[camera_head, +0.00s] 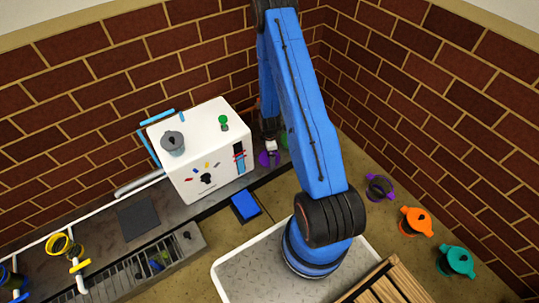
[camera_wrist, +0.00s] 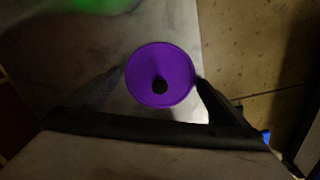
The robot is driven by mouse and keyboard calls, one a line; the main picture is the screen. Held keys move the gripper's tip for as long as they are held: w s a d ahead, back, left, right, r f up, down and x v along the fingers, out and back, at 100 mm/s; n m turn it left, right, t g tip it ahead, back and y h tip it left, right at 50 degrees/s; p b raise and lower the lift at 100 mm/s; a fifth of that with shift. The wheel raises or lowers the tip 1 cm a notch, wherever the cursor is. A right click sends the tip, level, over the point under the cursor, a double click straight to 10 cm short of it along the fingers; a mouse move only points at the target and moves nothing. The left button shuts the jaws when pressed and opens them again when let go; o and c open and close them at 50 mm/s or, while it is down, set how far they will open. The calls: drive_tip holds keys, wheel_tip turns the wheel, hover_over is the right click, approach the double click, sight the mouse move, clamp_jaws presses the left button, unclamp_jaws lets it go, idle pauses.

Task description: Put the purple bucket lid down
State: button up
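The purple bucket lid (camera_wrist: 160,62) shows in the wrist view as a round purple disc with a dark spot near its middle. It sits between the two fingers of my gripper (camera_wrist: 159,75), with a fingertip close against each side of its rim. In the head view the purple lid (camera_head: 268,159) is just below my gripper (camera_head: 271,147), beside the right end of the white box. My arm reaches down there from the upper middle. My gripper appears shut on the lid's rim. Any gap between lid and counter is hard to judge.
A green item (camera_head: 284,140) is partly hidden behind my arm. The white box (camera_head: 200,150) stands close on the left, with a blue block (camera_head: 245,206) in front. Purple (camera_head: 380,187), orange (camera_head: 416,221) and teal (camera_head: 457,261) buckets stand along the right wall.

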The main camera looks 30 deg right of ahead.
drive_tip(key=shift+r, duration=0.15)
drive_tip(key=s+a+r+m+t, duration=0.1)
drive_tip(key=s+a+r+m, duration=0.15)
drive_tip(key=r, duration=1.25)
drive_tip(key=s+a+r+m, duration=0.1)
drive_tip(key=a+r+m, duration=0.15)
drive_tip(key=r, duration=1.15)
drive_tip(key=s+a+r+m+t, duration=0.1)
drive_tip(key=a+r, duration=0.2)
drive_tip(key=r, duration=1.2)
drive_tip(key=s+a+r+m+t, duration=0.1)
drive_tip(key=s+a+r+m, duration=0.3)
drive_tip(key=s+r, duration=0.5)
drive_tip(key=s+a+r+m+t, duration=0.1)
drive_tip(key=s+a+r+m, duration=0.2)
drive_tip(key=s+r, duration=0.6)
drive_tip(key=s, duration=0.7)
drive_tip(key=shift+s+a+m+t, duration=0.35)
drive_tip(key=shift+a+m+t, duration=0.05)
